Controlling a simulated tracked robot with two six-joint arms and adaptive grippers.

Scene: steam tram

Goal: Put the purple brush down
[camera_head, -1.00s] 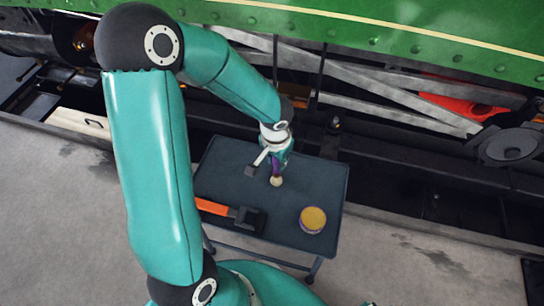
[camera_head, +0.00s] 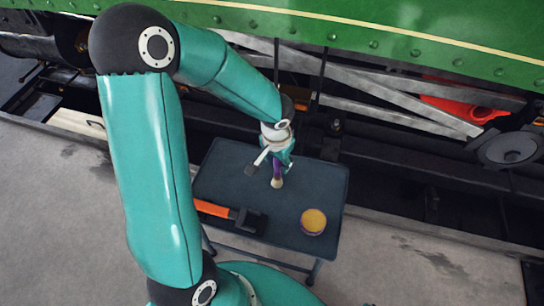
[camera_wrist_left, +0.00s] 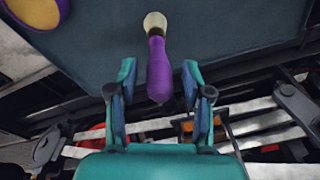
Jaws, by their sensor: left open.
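The purple brush (camera_head: 277,173) is at the far part of the dark tray table (camera_head: 328,185), its pale bristle end pointing toward me. In the left wrist view the brush (camera_wrist_left: 159,72) shows its whole purple handle and cream tip. My left gripper (camera_head: 281,160) is open over the far end of the handle. Its fingers stand on both sides of the handle with a visible gap on each side. The brush appears to rest on the table top, though contact under it is hidden. My right gripper is not in view.
A hammer with an orange handle (camera_head: 213,208) lies at the table's left front. A round purple tin with a yellow top (camera_head: 313,221) sits at the right front. The green tram (camera_head: 430,40) and its dark running gear stand close behind the table.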

